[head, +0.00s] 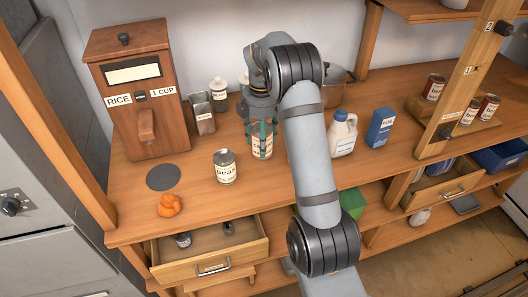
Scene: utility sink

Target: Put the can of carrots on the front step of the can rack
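My gripper (262,139) points down over the counter, with its teal fingers at a pale-labelled can (261,153). The fingers cover much of this can's label, so I cannot read it as carrots. I cannot tell whether the fingers are closed on the can or only around it. The can appears upright at counter level. Another can (225,168), whose label seems to read peas, stands to its left. The can rack (490,124) is at the right, partly behind a wooden post. Several dark red cans (434,88) stand on it; its steps are hard to make out.
A white jug (343,135) and a blue box (381,128) stand between my gripper and the rack. A metal pot (335,88) is behind my arm. The rice dispenser (137,105) and an orange lump (169,205) are left. An open drawer (211,267) juts out below.

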